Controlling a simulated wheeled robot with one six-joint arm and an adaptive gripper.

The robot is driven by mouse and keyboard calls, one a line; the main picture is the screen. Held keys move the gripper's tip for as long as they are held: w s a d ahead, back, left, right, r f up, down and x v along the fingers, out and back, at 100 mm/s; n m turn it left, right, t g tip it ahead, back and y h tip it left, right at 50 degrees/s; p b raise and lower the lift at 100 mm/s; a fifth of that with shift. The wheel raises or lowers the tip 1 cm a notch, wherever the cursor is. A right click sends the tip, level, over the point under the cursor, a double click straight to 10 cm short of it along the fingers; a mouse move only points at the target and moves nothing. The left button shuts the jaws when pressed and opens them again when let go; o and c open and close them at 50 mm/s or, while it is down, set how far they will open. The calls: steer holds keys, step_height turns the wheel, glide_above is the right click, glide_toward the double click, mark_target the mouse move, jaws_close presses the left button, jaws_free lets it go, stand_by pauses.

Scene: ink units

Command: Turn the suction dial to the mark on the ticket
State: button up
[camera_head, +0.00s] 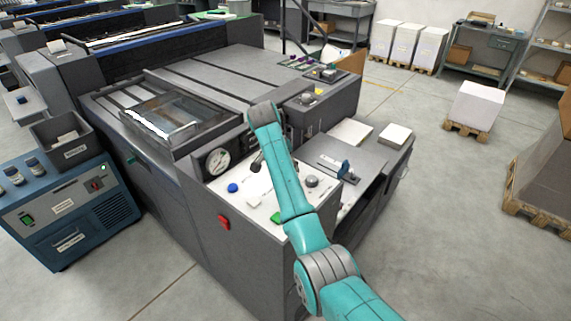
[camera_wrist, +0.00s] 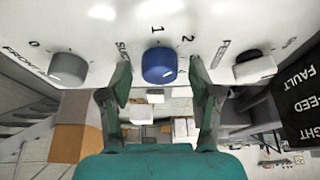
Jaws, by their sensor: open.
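In the wrist view, a round blue dial (camera_wrist: 159,65) sits on a white panel (camera_wrist: 200,22). It stands between the two fingers of my open gripper (camera_wrist: 159,80), with a gap on each side. Marks 1 and 2 are printed by it, with a partly hidden label starting "SU" to its left. The pointer on the dial is hard to read. In the head view, my arm reaches over the white control panel (camera_head: 288,208), with a blue knob (camera_head: 233,188) on it. A small white piece (camera_head: 259,190) lies there; I cannot tell whether it is the ticket.
A grey knob (camera_wrist: 67,67) and a pale knob (camera_wrist: 254,66) flank the dial. A pressure gauge (camera_head: 217,161), a green button (camera_head: 277,217) and a red switch (camera_head: 223,222) are on the machine. A blue cabinet (camera_head: 68,212) stands left.

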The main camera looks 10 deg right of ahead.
steer(key=shift+r, duration=0.1)
steer(key=v, duration=0.7)
steer(key=shift+r, duration=0.15)
